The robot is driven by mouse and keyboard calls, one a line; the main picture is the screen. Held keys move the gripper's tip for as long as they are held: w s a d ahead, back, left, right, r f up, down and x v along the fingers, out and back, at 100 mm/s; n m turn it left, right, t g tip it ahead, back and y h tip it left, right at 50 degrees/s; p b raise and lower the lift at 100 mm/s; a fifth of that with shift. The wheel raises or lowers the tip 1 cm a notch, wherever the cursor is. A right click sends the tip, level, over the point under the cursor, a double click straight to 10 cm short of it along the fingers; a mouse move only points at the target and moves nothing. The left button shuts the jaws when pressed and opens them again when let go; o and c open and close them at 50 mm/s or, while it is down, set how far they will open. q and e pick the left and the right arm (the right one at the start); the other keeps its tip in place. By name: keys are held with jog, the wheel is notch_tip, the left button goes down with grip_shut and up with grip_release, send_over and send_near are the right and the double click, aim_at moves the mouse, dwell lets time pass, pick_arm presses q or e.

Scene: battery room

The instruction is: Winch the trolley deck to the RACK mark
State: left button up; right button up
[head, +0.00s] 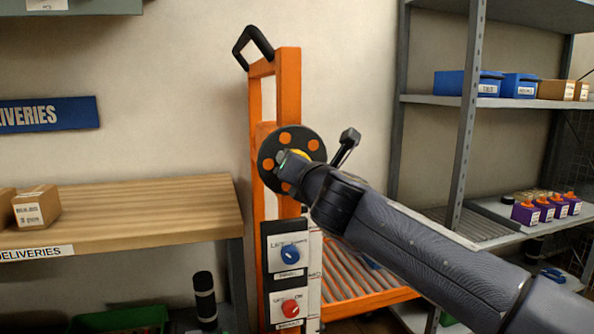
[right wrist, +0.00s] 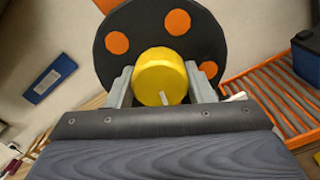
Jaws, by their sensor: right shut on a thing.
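The orange trolley (head: 289,80) stands upright between the bench and the shelving, with a black handle at its top. Its black winch wheel (head: 268,152) with orange dots faces me; the wheel also shows in the right wrist view (right wrist: 190,22). My right gripper (head: 290,160) is shut on the yellow knob (right wrist: 160,72) at the wheel, one finger on each side. The trolley deck (head: 350,275), an orange frame with grey rollers, sits low behind the control panel. A panel with a blue knob (head: 290,254) and a red knob (head: 290,308) is on the trolley's front. I cannot make out the RACK mark. My left gripper is not in view.
A wooden bench (head: 130,205) labelled DELIVERIES, with cardboard boxes (head: 36,207), stands at the left. Grey shelving (head: 466,120) with blue bins and purple batteries (head: 525,212) stands at the right. A black lever (head: 346,145) sticks out beside the wheel. My right arm crosses the lower right.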

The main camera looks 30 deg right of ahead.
jog(key=shift+f+m, duration=0.15)
jog(key=shift+m, duration=0.15)
dwell(0.4)
jog(key=o, duration=1)
jog(key=shift+p+v, duration=0.45)
jog(key=shift+v, duration=3.45)
